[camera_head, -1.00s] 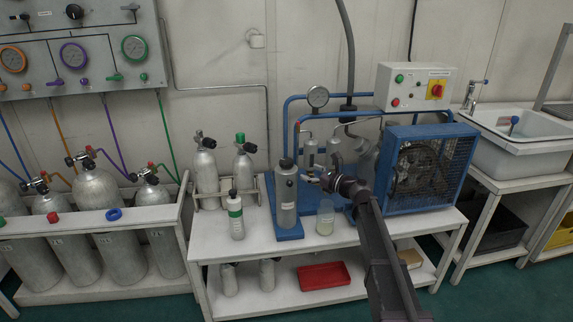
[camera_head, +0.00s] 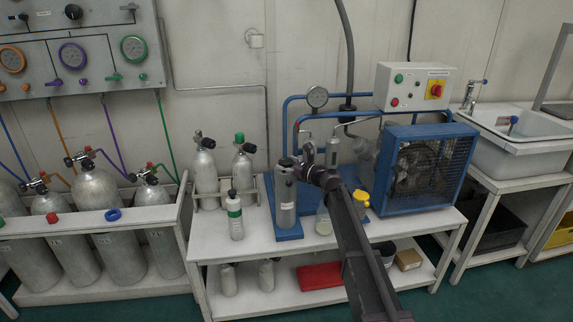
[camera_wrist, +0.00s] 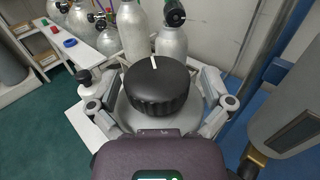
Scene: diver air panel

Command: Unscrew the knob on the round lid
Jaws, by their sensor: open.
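The black ribbed knob (camera_wrist: 157,85) with a white mark sits on the round grey lid (camera_wrist: 126,114) in the wrist view. The lid tops an upright grey cylinder (camera_head: 285,205) at the front of the bench in the head view. My gripper (camera_wrist: 160,88) is open, with one finger on each side of the knob. Gaps show between the fingers and the knob, so it is not gripped.
A blue compressor (camera_head: 430,170) stands right of the cylinder, with piping behind. A white bottle with a green band (camera_head: 235,215) stands to the left. A clear jar (camera_head: 323,222) and a yellow-topped item (camera_head: 361,198) are near my arm. A red tray (camera_head: 320,276) is below.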

